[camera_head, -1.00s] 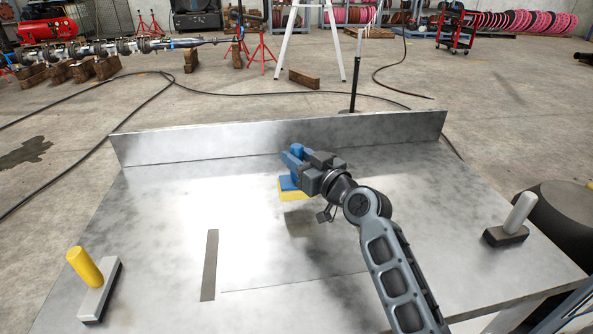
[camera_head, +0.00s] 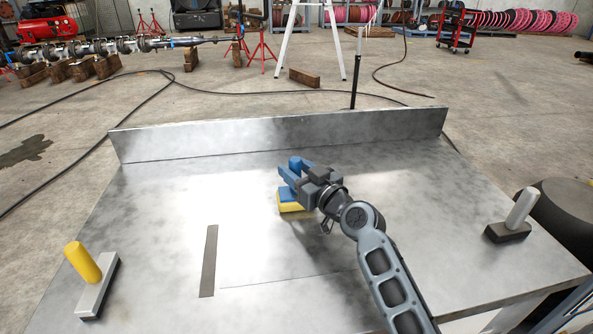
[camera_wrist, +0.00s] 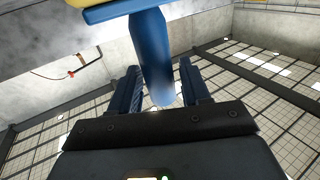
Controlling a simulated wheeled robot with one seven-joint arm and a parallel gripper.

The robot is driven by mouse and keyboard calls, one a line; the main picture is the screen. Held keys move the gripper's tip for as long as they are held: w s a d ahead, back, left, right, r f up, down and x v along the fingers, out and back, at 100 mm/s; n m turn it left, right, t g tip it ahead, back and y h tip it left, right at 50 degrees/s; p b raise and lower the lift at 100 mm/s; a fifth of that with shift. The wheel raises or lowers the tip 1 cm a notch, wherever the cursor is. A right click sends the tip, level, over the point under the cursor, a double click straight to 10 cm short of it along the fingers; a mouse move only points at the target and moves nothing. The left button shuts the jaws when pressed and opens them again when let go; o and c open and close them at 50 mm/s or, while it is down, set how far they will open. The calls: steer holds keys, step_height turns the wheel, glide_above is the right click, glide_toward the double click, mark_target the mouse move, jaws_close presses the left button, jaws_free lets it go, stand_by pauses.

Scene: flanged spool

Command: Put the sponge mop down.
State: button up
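The sponge mop (camera_head: 291,205) has a yellow sponge, a blue plate and a blue upright handle. In the head view it stands on the metal table (camera_head: 180,215), left of the middle, sponge down. My gripper (camera_head: 289,174) is at its handle, which hides part of it. In the wrist view the handle (camera_wrist: 152,50) lies between the two dark blue fingers of my gripper (camera_wrist: 160,82), with narrow gaps on both sides. The fingers look open around it. The blue plate (camera_wrist: 110,10) and a bit of yellow sponge show at the top edge.
A grey block with a yellow handle (camera_head: 83,262) is at the table's front left. A dark block with a pale handle (camera_head: 524,208) is at the right edge. A dark strip (camera_head: 209,260) lies flat left of the middle. A low metal wall (camera_head: 210,138) closes the back.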

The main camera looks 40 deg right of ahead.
steer(key=shift+o, duration=1.1)
steer(key=shift+r, duration=0.1)
steer(key=s+a+b, duration=0.1)
steer(key=s+b, duration=0.2)
steer(key=s, duration=0.9)
steer(key=shift+a, duration=0.25)
